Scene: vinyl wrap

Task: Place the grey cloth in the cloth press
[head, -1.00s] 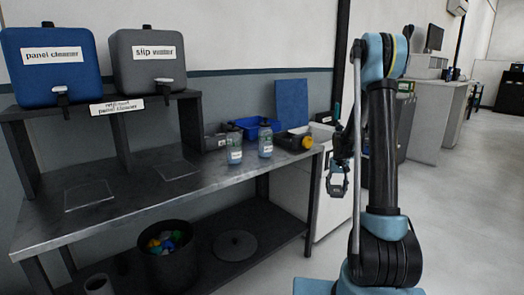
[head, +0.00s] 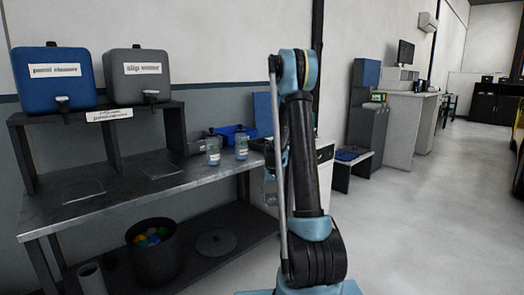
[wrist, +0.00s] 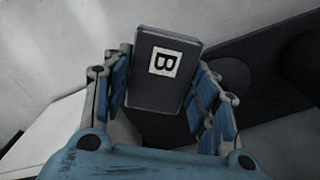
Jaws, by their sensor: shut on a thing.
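In the wrist view my gripper (wrist: 160,88) is shut on a dark grey, flat-faced piece (wrist: 166,88) with a white label marked B. It sits upright between the blue-padded fingers. I cannot tell whether this piece is the grey cloth. In the head view my gripper (head: 272,165) is mostly hidden behind my arm, beyond the right end of the bench. No cloth press can be made out with certainty.
A black bucket (head: 150,255) is below. A dark stand (head: 365,120) is behind. Open floor (head: 430,220) lies right.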

